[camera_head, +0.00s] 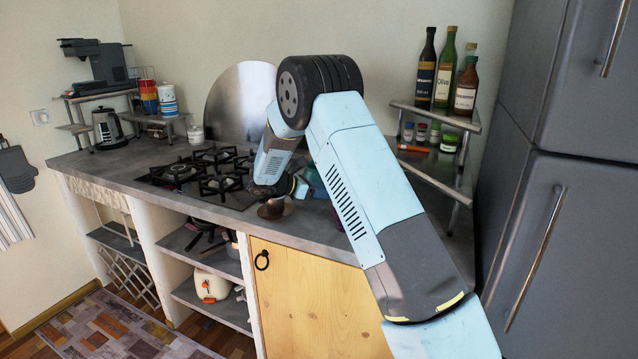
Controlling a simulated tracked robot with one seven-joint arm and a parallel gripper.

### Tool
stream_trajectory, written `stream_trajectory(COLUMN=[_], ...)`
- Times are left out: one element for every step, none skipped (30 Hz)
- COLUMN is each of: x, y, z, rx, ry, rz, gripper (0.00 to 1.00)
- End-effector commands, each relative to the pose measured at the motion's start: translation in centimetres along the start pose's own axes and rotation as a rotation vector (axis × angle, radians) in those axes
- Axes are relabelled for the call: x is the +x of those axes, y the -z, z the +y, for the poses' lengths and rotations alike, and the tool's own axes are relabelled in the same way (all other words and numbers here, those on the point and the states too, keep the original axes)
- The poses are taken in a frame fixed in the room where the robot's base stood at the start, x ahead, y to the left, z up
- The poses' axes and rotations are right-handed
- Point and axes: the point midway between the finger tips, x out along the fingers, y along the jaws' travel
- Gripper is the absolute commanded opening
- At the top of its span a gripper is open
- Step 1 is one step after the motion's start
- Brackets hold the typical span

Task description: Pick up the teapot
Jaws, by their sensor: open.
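My arm reaches over the counter (130,160) and bends down beside the stove. My gripper (292,193) is low over the counter, open, and mostly hidden by my own arm; its fingertips are hard to make out. A small brown, metallic-looking item (273,209) sits at the counter's front, just below my gripper. A teal and purple item (314,181) shows partly behind my arm, just right of my gripper. I cannot tell for sure which of these is the teapot, or whether my gripper touches either.
A black gas stove (200,172) is left of my gripper, with a round metal sheet (240,100) behind it. A kettle (107,128) and coffee machine (97,65) are at the far left. Bottles (444,70) stand on a corner shelf (435,115) beside a grey fridge (550,200).

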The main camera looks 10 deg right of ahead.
Motion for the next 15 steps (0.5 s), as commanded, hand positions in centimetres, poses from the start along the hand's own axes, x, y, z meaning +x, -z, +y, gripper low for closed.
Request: stream_trajectory(x=[0.6, 0.8, 1.1, 1.2, 1.4, 1.6, 1.8, 2.1, 2.5, 2.9, 3.3, 3.8, 4.3, 4.7, 5.2], y=[0.0, 0.0, 0.1, 0.1, 0.1, 0.1, 0.1, 0.1, 0.1, 0.1, 0.1, 0.1, 0.1, 0.1, 0.2], z=[-0.1, -0.1, -0.1, -0.1, -0.1, -0.1, -0.1, -0.2, -0.2, -0.3, -0.3, -0.4, -0.4, -0.4, -0.4], rx=[0.0, 0.0, 0.0, 0.0, 0.0, 0.0, 0.0, 0.0, 0.0, -0.001, -0.001, -0.001, -0.001, -0.001, -0.001], ry=[0.002, 0.002, 0.001, 0.001, 0.001, 0.001, 0.001, 0.001, 0.002, 0.002, 0.003, 0.003, 0.003, 0.003, 0.002], rz=[0.0, 0.001, 0.001, 0.002, 0.002, 0.002, 0.002, 0.002, 0.001, 0.001, 0.001, 0.002, 0.002, 0.002, 0.002], gripper=[0.45, 0.45, 0.45, 0.45, 0.45, 0.45, 0.45, 0.45, 0.45, 0.45, 0.45, 0.45, 0.45, 0.45, 0.45])
